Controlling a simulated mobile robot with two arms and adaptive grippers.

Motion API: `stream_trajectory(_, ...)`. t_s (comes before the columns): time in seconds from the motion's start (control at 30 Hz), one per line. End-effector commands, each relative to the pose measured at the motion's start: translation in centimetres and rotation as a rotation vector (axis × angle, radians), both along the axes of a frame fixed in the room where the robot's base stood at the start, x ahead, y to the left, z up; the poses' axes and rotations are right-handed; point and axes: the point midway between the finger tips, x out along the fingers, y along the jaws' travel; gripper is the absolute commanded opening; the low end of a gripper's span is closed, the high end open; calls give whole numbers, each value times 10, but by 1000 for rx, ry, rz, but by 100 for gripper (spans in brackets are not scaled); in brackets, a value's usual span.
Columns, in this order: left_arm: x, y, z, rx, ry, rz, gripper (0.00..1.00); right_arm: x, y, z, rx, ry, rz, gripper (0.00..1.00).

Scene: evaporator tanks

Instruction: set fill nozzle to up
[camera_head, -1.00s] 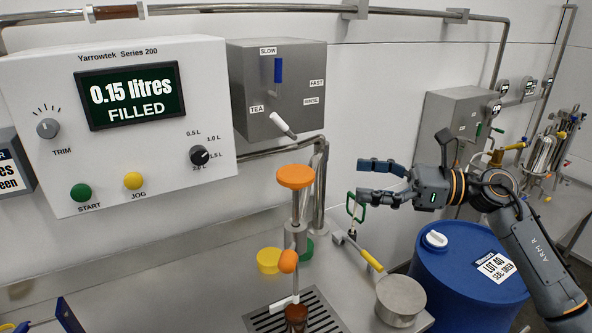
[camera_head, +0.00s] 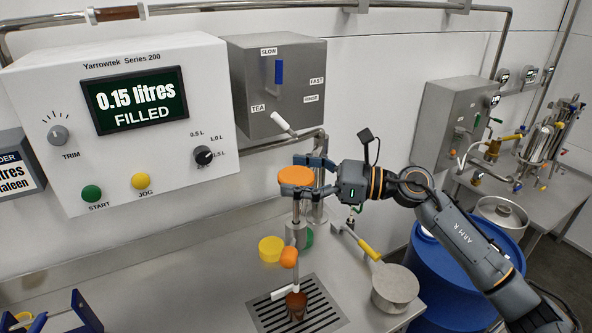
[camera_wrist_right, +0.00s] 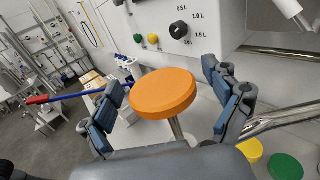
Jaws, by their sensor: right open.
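The fill nozzle is an upright metal rod with an orange disc knob (camera_head: 296,175) on top and an orange ball (camera_head: 289,257) lower down. Its lower end is over a small brown vessel (camera_head: 297,303) on the drain grate. My right gripper (camera_head: 302,175) is at the knob, coming in from the right. In the right wrist view the orange knob (camera_wrist_right: 164,93) lies between the open fingers, with gaps visible on both sides. Whether a finger touches it cannot be told.
The white control panel (camera_head: 120,180) reads 0.15 litres filled. A grey lever box (camera_head: 290,110) has a white-tipped lever sticking out above the knob. A steel pot (camera_head: 394,288), yellow-handled tool (camera_head: 369,249) and yellow lid (camera_head: 271,248) lie nearby. A blue drum (camera_head: 440,265) stands right.

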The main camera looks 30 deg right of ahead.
Motion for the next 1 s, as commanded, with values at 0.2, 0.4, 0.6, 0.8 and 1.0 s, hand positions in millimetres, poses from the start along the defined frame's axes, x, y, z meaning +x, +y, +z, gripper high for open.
stream_trajectory(0.2,0,0,0,0,0,0,0,0,0,0,1,1,0,83)
stream_trajectory(0.4,0,0,0,0,0,0,0,0,0,0,1,1,0,42)
stream_trajectory(0.6,0,0,0,0,0,0,0,0,0,0,1,0,0,8)
stream_trajectory(0.8,0,0,5,0,0,0,0,0,0,14,0,-1,0,8)
stream_trajectory(1.0,0,0,20,0,0,0,0,0,-1,58,-1,-6,-1,8)
